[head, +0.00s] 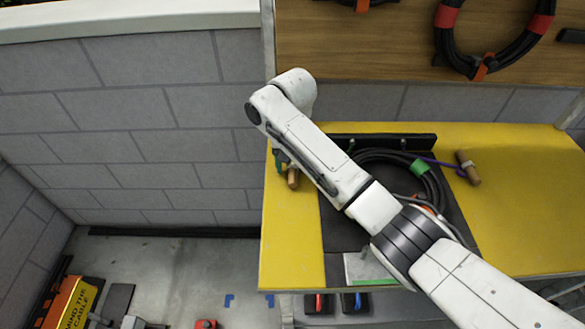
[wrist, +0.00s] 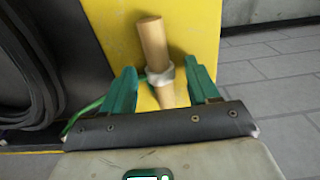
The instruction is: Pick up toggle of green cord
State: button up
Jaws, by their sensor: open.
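The wooden toggle of the green cord (wrist: 153,42) lies on the yellow tabletop in the wrist view, with a pale wrap around its middle. A piece of green cord (wrist: 85,112) runs off to the left beside the left finger. My gripper (wrist: 161,80) is open, its green fingers on either side of the toggle's lower half; I cannot tell whether they touch it. In the head view the toggle (head: 293,178) shows at the table's left edge, just right of my gripper (head: 281,162), which my arm partly hides.
A second wooden toggle (head: 467,170) on a purple cord lies at the right of the yellow table (head: 520,220). A coiled black cable (head: 395,157) with green tape lies mid-table on a dark mat. A block wall (head: 130,100) stands at left.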

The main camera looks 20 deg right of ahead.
jog(key=shift+c, duration=0.3)
grip_shut()
jog(key=shift+r, duration=0.15)
